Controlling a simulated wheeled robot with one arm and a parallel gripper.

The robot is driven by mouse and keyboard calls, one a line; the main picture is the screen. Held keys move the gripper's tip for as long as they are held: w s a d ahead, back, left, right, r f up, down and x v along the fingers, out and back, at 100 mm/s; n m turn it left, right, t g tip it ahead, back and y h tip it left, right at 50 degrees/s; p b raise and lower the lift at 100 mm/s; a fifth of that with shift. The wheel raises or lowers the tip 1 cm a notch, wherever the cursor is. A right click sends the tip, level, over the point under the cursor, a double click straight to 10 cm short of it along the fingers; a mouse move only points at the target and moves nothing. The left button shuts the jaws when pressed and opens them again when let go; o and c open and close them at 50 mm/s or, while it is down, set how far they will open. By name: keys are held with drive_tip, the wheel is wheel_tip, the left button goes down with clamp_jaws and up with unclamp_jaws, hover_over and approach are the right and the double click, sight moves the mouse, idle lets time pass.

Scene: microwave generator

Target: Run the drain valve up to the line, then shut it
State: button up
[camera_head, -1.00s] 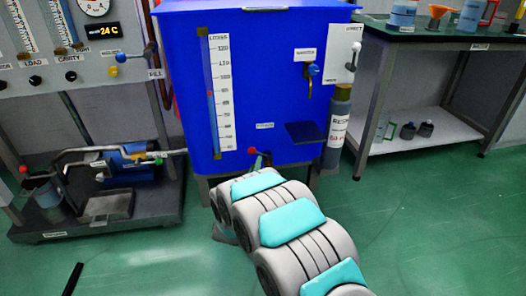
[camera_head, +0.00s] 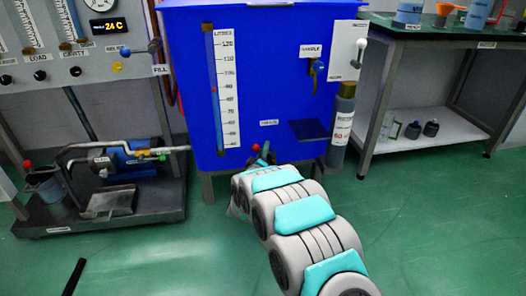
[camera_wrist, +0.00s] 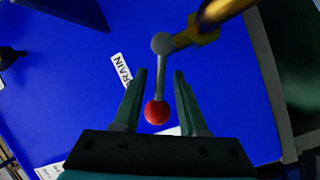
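The drain valve has a grey lever (camera_wrist: 161,78) with a red ball end (camera_wrist: 157,112), pivoting on a brass pipe. In the head view its red ball (camera_head: 256,147) shows low on the front of the blue tank (camera_head: 280,60). My gripper (camera_wrist: 159,72) is open, a finger on each side of the lever, with the ball between the fingers near the palm. Clear gaps show on both sides. In the head view my gripper is mostly hidden by my arm. The litre gauge (camera_head: 227,90) has a red mark (camera_head: 213,90) beside its tube; the liquid level is hard to read.
A sample tap (camera_head: 318,66) and a dark shelf (camera_head: 310,130) project from the tank right of the drain. A grey cylinder (camera_head: 341,125) stands at the tank's right. A pump cart (camera_head: 110,205) is at left, a green-topped bench (camera_head: 440,30) at right. Green floor is open in front.

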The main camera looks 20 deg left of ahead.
clamp_jaws()
idle(1.2)
